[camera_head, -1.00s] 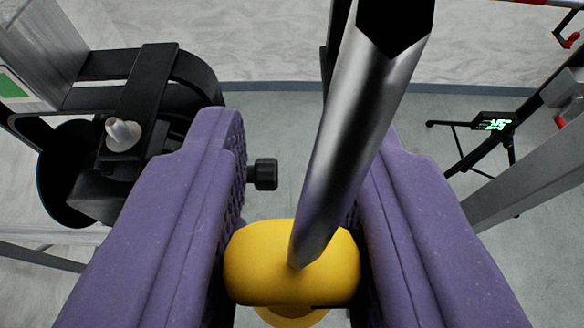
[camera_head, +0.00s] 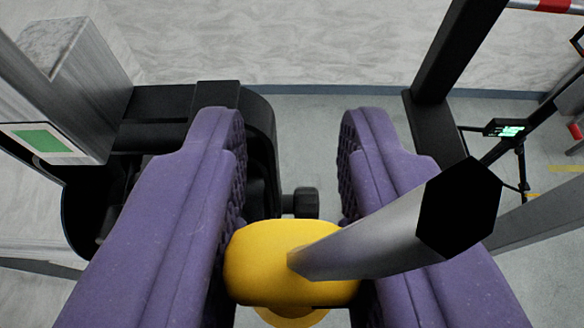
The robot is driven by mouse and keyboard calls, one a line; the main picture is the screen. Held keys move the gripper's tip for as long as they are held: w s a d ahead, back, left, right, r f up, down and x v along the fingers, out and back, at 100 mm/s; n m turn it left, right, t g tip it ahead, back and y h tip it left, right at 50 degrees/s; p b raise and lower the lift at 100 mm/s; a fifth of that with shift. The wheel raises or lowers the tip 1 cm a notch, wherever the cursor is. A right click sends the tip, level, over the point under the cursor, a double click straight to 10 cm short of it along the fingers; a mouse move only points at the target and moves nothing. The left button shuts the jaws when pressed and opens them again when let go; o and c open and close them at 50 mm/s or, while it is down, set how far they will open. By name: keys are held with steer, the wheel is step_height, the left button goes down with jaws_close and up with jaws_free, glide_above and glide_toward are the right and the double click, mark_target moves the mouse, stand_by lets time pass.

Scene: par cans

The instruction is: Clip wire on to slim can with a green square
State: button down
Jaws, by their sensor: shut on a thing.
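My gripper (camera_head: 293,150) has two purple padded fingers, shut on a yellow clip (camera_head: 255,262) low in the picture. A thick, shiny metal length, which looks like the wire (camera_head: 365,245), runs from the clip up to the right, over the right finger, and ends in a black hexagonal face. The green square (camera_head: 42,140) is on a white label on a grey, box-like metal body (camera_head: 85,75) at the left. Below and beside this body is a black can (camera_head: 75,215), partly hidden by my left finger. I cannot tell whether the can is slim.
A black bracket (camera_head: 180,100) curves beside the can behind my left finger. A black knob (camera_head: 302,202) shows between the fingers. A dark post (camera_head: 455,60) stands at the upper right. A stand with a small green display (camera_head: 505,128) is farther right. Grey floor lies beyond.

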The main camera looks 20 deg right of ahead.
steer(key=shift+w+a+b, duration=0.55)
steer(key=shift+w+b, duration=0.1)
steer(key=shift+w, duration=0.15)
steer(key=shift+w+a+b, duration=0.5)
steer(key=shift+w+b, duration=0.15)
steer(key=shift+w, duration=0.1)
steer(key=shift+w+a+b, duration=0.55)
steer(key=shift+w+b, duration=0.1)
steer(key=shift+w, duration=0.15)
steer(key=shift+f+b, duration=1.3)
steer(key=shift+b, duration=0.65)
stand_by(0.6)
steer(key=c, duration=0.8)
jaws_free()
steer(key=shift+o, duration=0.2)
steer(key=shift+s, duration=0.1)
steer(key=v, duration=0.7)
steer(key=shift+s+r, duration=0.15)
steer(key=shift+s, duration=0.2)
